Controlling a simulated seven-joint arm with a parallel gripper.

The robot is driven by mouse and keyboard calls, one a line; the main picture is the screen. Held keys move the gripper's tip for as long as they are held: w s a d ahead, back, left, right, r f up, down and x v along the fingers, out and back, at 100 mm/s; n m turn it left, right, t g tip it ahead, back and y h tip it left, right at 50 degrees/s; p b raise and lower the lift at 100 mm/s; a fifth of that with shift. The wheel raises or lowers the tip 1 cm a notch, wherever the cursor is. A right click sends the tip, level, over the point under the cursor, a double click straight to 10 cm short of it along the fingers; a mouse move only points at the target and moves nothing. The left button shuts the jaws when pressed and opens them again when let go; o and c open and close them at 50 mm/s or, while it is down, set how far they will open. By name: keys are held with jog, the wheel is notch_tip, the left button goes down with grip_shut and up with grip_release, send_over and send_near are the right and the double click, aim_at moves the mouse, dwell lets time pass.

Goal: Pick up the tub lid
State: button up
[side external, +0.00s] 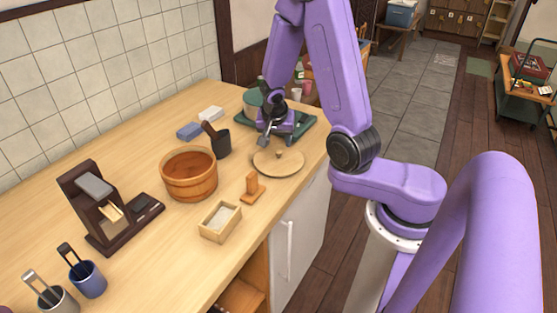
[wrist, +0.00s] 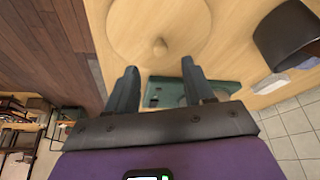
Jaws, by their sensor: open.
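The tub lid is a round, pale wooden disc (side external: 290,168) with a small knob, lying flat on the counter near its right edge. In the wrist view the lid (wrist: 130,30) fills the upper middle, partly cut off by the frame, with its knob (wrist: 160,46) just beyond the fingertips. My gripper (side external: 276,140) is just behind the lid in the side view. In the wrist view my gripper (wrist: 158,68) is open, its two fingers apart with nothing held between them. The round wooden tub (side external: 188,178) stands to the left of the lid.
A small wooden stand (side external: 252,188) and a box of white contents (side external: 219,222) are in front. A dark wooden device (side external: 105,210) stands farther left. The counter edge is close right of the lid.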

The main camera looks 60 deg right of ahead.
aim_at(278, 151)
jog(key=shift+x, duration=2.9)
jog(key=shift+a, duration=0.1)
jog(key=shift+c, duration=0.3)
grip_shut()
